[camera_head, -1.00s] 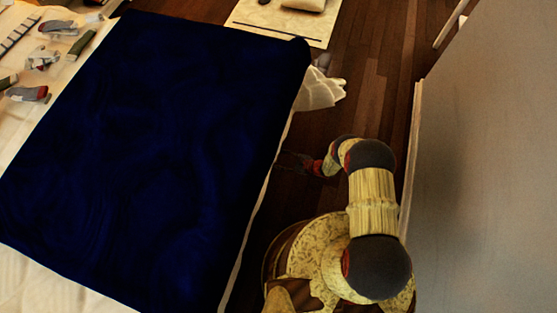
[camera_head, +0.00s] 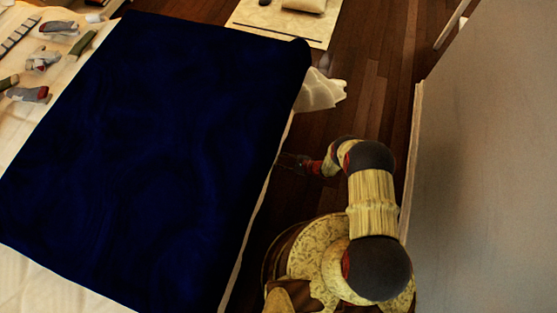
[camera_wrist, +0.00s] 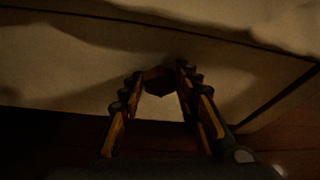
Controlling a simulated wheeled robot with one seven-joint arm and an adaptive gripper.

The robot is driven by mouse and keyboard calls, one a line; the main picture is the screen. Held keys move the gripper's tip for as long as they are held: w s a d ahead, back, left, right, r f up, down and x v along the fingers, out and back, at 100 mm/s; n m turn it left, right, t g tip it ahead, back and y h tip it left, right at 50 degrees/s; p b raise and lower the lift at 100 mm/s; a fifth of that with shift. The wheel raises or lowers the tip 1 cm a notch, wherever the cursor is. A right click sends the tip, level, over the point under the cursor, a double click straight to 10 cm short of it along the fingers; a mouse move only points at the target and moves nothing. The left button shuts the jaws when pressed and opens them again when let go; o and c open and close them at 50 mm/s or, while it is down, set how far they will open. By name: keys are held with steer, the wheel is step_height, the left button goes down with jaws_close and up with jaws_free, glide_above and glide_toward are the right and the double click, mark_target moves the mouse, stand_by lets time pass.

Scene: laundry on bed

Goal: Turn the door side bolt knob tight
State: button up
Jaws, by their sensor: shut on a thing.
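In the wrist view my gripper (camera_wrist: 160,71) has its two fingers converging on a small dark brown piece (camera_wrist: 157,80). The piece sits between the fingertips, against a pale surface. It is too dark to tell for sure whether it is the bolt knob. In the head view my gripper (camera_head: 287,159) is small and dark, low beside the right edge of the bed. What it holds cannot be made out there. No door or bolt can be clearly identified in either view.
The bed has a dark blue cover (camera_head: 150,150) and lies left of my arm. A pale wall or panel (camera_head: 490,170) stands close on the right. White cloth (camera_head: 320,92) hangs at the bed's far corner. Wooden floor (camera_head: 365,90) is clear ahead.

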steer(key=shift+c, duration=0.7)
steer(key=shift+w+m+g, duration=0.1)
steer(key=shift+m+g, duration=0.3)
steer(key=shift+m, duration=0.1)
steer(key=o, duration=1.1)
steer(key=shift+o, duration=0.2)
